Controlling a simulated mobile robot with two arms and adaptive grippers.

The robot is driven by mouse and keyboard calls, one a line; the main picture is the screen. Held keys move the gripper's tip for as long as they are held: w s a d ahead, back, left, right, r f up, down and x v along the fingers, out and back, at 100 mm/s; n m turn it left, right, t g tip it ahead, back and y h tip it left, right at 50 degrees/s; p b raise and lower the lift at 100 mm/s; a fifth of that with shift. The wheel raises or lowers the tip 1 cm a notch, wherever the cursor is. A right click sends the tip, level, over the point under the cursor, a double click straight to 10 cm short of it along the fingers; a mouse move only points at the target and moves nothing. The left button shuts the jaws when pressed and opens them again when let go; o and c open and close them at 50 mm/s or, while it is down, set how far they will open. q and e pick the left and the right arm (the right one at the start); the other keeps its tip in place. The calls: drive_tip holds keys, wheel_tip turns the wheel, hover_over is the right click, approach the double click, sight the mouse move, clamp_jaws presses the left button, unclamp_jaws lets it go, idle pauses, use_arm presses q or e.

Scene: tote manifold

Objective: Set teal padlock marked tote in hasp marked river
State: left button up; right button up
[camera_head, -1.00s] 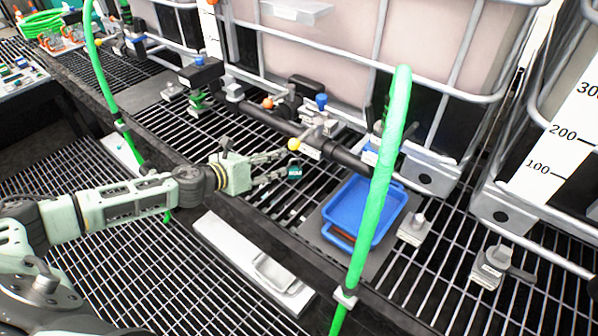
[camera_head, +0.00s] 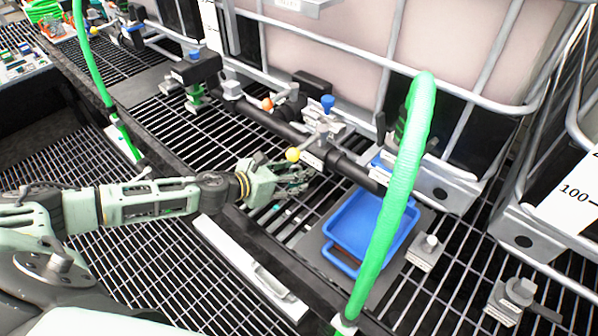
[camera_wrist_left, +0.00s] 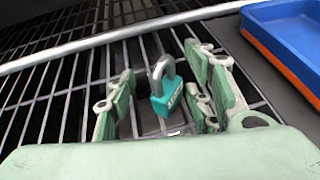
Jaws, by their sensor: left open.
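The teal padlock (camera_wrist_left: 168,100) shows in the left wrist view, shackle up, between the spread fingers of my left gripper (camera_wrist_left: 165,95). The lettering on its face is too small to read. I cannot tell whether a finger touches it. In the head view my left gripper (camera_head: 292,180) is open over the grating, just in front of the black pipe; small teal patches (camera_head: 278,209) show below its fingers. No hasp can be read as river; a white label (camera_head: 312,160) on the pipe near the yellow knob is unreadable. My right gripper is out of view.
A blue tray (camera_head: 328,228) sits right of my left gripper on a grey plate. A green hose (camera_head: 398,190) hangs in front of it. The black pipe with valves (camera_head: 266,119) runs before the caged tank. Padlock-like metal fittings (camera_head: 426,250) stand at right.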

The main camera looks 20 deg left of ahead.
use_arm(q)
drive_tip(key=shift+s, duration=0.1)
drive_tip(key=shift+s+d+r, duration=0.1)
drive_tip(key=shift+s+r, duration=0.15)
drive_tip(key=shift+s, duration=0.05)
drive_tip(key=shift+c, duration=0.2)
drive_tip(key=shift+s, duration=0.1)
drive_tip(key=c, duration=0.6)
drive_tip(key=shift+c, duration=0.9)
drive_tip(key=c, duration=0.4)
clamp_jaws()
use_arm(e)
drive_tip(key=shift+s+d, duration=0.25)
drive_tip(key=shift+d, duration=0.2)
use_arm(q)
drive_tip(key=shift+r, duration=0.1)
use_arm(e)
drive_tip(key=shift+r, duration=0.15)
